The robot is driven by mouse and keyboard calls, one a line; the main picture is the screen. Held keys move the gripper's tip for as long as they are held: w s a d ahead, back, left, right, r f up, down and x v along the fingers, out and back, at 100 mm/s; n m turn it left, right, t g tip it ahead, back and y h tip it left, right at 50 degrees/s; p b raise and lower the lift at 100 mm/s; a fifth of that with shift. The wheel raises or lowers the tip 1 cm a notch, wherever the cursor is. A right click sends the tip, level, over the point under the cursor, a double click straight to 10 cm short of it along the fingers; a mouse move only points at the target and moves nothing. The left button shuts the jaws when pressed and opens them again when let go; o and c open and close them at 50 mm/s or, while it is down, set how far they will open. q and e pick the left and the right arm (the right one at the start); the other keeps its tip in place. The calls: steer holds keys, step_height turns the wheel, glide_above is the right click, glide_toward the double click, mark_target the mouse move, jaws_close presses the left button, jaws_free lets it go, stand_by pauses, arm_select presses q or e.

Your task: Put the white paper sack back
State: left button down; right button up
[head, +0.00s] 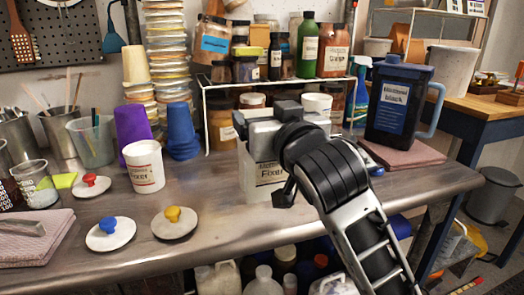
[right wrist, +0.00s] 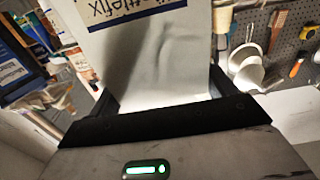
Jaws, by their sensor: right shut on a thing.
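The white paper sack (head: 262,182) is upright in the head view, in front of the wire rack at the middle of the bench. I cannot tell whether the sack's bottom touches the bench. My left gripper is not in view.
A white wire rack (head: 206,118) holds jars and bottles. A dark blue jug (head: 390,112) stands at the right on a pink folded cloth (head: 408,155). A white bucket (head: 145,168) and knobbed lids (head: 174,224) are at the left. The front middle of the bench is clear.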

steer(key=f, duration=0.2)
steer(key=w+f, duration=0.1)
steer(key=f, duration=0.1)
steer(key=w+a+f, duration=0.1)
steer(key=shift+w+f+b, duration=0.25)
steer(key=shift+f+b, duration=0.15)
steer(key=shift+f, duration=0.3)
